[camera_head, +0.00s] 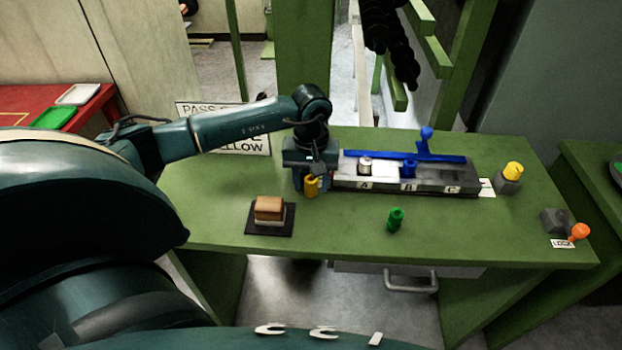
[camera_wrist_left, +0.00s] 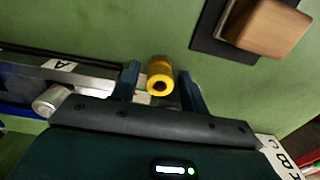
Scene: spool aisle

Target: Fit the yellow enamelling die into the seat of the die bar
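The yellow enamelling die (camera_head: 311,188) stands upright on the green table, just off the left end of the die bar. In the left wrist view the die (camera_wrist_left: 160,76) shows its round hole towards the camera. My left gripper (camera_head: 311,174) points down over it. Its two fingers (camera_wrist_left: 161,88) are on either side of the die, with narrow gaps showing, so it looks open. The grey die bar (camera_head: 440,187) has labels A, B and C. A silver cylinder (camera_head: 364,165) is above A and a blue piece (camera_head: 409,168) above B. My right gripper is out of view.
A green piece (camera_head: 396,219) stands in front of the bar. A brown block (camera_head: 270,209) sits on a dark pad. A yellow knob (camera_head: 513,170) and an orange knob (camera_head: 579,232) are at right. A blue lever (camera_head: 426,142) rises behind the bar. The front middle is mostly clear.

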